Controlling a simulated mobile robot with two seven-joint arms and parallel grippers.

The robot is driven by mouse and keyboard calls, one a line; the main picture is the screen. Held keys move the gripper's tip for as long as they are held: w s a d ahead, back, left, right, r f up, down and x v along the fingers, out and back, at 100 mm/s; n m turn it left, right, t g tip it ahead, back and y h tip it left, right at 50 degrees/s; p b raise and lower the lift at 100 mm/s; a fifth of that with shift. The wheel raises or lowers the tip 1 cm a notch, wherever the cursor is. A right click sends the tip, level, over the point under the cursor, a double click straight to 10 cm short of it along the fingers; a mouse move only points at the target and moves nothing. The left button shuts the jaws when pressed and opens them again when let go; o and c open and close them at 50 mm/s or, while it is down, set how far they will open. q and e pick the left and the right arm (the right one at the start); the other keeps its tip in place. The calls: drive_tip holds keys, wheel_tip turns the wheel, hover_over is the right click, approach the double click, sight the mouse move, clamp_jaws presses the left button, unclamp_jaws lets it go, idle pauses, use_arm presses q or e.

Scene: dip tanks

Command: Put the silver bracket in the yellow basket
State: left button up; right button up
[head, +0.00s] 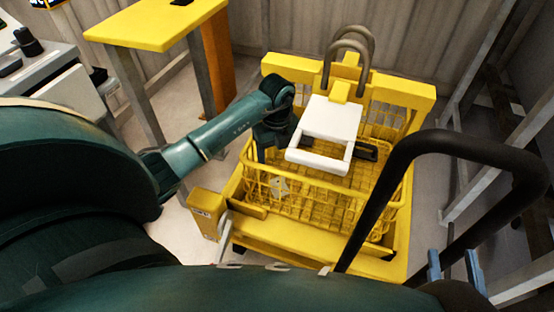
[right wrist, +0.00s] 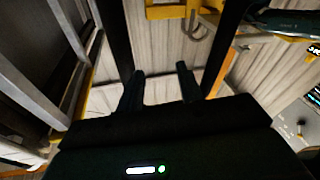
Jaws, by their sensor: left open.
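The yellow wire basket (head: 385,205) sits in a yellow frame at the middle right of the head view. A small grey plate with a hole, which looks like the silver bracket (head: 279,187), shows inside the basket at its left side. My left arm reaches over the basket from the left. My left gripper (head: 365,151) is over the basket, mostly hidden behind a white frame-shaped part (head: 333,117); its fingertips are hidden. My right gripper (head: 454,268) is at the lower right, away from the basket. In the right wrist view its fingers (right wrist: 160,88) are apart with nothing between them.
A black tubular handle (head: 455,143) arches in front of the basket's right side. Grey hooks (head: 350,47) rise behind the basket. A yellow-topped table (head: 155,22) stands at the upper left. Metal rails (head: 480,75) run along the right. Floor shows left of the basket.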

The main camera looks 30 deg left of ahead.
use_arm(q)
wheel_tip(320, 180, up, 6)
drive_tip(key=p, duration=0.1)
drive_tip(key=shift+r, duration=0.15)
use_arm(e)
drive_tip(key=shift+w+d+f+m+g+h, duration=0.1)
drive_tip(key=shift+d+f+m+g+h, duration=0.15)
drive_tip(key=shift+d+m+g+h, duration=0.35)
drive_tip(key=shift+a, duration=0.2)
